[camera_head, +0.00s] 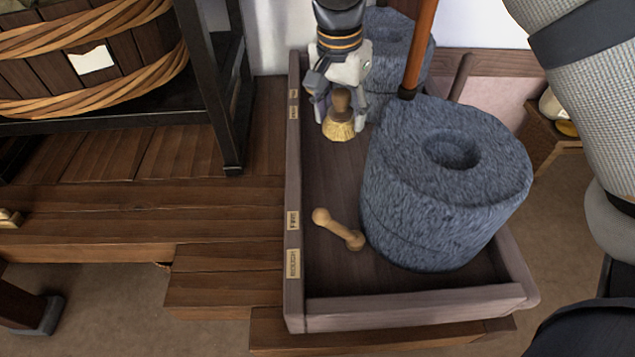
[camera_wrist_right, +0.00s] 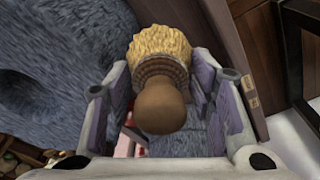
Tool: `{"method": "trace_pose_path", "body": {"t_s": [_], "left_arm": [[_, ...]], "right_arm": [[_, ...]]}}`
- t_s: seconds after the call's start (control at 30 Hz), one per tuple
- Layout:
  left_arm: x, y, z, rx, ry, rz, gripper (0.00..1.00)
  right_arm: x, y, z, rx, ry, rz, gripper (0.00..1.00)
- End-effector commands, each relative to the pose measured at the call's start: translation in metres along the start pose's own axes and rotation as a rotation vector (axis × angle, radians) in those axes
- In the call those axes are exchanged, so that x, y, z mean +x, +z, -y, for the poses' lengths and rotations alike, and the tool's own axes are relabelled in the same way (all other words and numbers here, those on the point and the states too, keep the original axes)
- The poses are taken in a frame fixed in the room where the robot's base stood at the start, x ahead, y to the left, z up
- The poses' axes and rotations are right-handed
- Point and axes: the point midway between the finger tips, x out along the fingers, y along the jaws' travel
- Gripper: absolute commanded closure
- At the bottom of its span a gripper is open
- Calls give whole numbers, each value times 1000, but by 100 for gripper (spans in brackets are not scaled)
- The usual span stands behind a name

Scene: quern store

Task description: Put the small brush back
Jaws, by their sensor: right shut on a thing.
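The small brush (camera_head: 339,130) has a round wooden handle and pale straw bristles. My right gripper (camera_head: 341,104) is shut on its handle, with the bristles pointing down, at the back left of the wooden tray (camera_head: 400,308). I cannot tell whether the bristles touch the tray floor. In the right wrist view the brush (camera_wrist_right: 162,95) sits between the two fingers of my right gripper (camera_wrist_right: 160,98), its handle end towards the camera. My left gripper is not in view.
A grey stone quern (camera_head: 440,190) fills the tray's right; another stone (camera_head: 385,45) stands behind. A wooden dumbbell-shaped tool (camera_head: 338,230) lies in front left. Small labels (camera_head: 292,263) mark the left rim. A dark rack (camera_head: 215,90) with a rope-bound tub (camera_head: 85,55) stands left.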

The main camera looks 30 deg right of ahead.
Motion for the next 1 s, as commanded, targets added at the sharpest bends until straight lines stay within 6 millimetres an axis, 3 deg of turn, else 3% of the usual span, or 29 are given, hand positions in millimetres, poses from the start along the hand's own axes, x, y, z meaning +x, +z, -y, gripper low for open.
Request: {"method": "trace_pose_path", "body": {"t_s": [0.1,0.2,0.5,0.73,1.0], "left_arm": [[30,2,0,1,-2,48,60],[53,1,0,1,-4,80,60],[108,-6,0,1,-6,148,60],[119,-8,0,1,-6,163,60],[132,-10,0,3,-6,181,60]], "right_arm": [[18,-15,25,107,15,-1,77],[40,-16,36,151,21,7,77],[118,-8,43,174,17,8,77],[146,-5,44,174,12,4,77],[203,2,44,174,10,4,77]]}}
